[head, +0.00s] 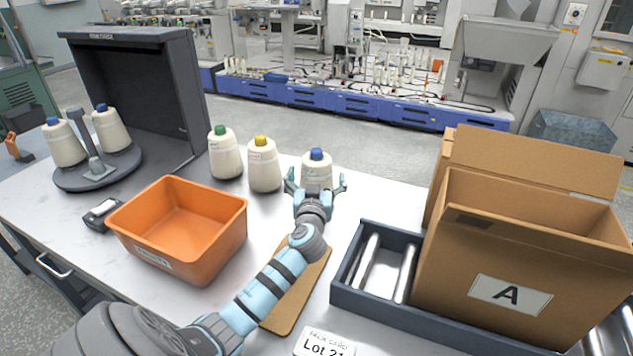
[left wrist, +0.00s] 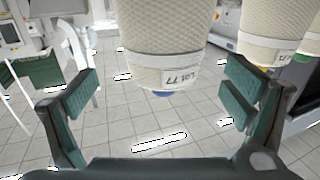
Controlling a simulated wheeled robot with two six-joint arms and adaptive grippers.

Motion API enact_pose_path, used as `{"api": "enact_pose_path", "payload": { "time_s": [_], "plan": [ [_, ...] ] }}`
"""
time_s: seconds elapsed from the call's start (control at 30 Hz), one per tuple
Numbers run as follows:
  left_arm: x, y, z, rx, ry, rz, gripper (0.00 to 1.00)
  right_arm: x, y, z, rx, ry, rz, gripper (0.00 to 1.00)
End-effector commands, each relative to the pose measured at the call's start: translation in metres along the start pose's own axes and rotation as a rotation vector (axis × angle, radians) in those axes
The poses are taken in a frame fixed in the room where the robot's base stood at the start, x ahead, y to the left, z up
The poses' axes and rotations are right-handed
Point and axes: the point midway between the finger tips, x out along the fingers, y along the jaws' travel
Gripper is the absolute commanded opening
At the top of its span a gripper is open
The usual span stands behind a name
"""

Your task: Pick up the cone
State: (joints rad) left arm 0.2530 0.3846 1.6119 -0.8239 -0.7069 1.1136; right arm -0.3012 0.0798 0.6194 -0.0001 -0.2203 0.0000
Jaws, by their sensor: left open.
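Three cream cones stand upright on the table: one with a green tip (head: 226,158), one with a yellow tip (head: 264,168) and one with a blue tip (head: 317,165). Two more blue-tipped cones (head: 64,146) (head: 112,131) sit on a round grey stand. My left gripper (head: 316,184) is open at the near side of the right-hand blue-tipped cone, hiding its lower part. In the left wrist view this cone (left wrist: 165,45) appears tip down, its label partly readable as Lot 77, between the spread fingers (left wrist: 158,95). Neither finger visibly grips it. My right gripper is not in view.
An orange bin (head: 180,265) stands left of my left arm. A cardboard box (head: 455,275) marked A sits in a dark tray (head: 340,290) at right. A brown board (head: 300,295) and a Lot 21 card (head: 325,343) lie nearer. A dark booth (head: 140,85) stands behind the stand.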

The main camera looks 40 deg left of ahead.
Motion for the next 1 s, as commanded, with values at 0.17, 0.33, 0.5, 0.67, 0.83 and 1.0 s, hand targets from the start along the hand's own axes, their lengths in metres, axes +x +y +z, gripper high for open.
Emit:
{"api": "enact_pose_path", "payload": {
  "time_s": [0.17,0.33,0.5,0.67,0.83,1.0],
  "plan": [
    [0.028,-0.004,-0.003,0.0,0.001,-0.002,0.95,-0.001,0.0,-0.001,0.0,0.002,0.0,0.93],
    [0.054,-0.005,-0.002,0.0,0.0,0.0,0.95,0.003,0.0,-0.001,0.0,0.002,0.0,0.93],
    [0.056,-0.005,-0.002,0.001,-0.001,0.0,0.95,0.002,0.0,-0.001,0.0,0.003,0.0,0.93],
    [0.056,-0.005,-0.002,0.001,-0.001,0.001,0.74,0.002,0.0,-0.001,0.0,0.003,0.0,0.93],
    [0.055,-0.005,-0.002,0.0,-0.001,0.001,0.47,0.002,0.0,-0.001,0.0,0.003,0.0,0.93],
    [0.055,-0.005,-0.002,0.0,-0.001,0.001,0.2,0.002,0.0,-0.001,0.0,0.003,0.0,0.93]
  ]
}}
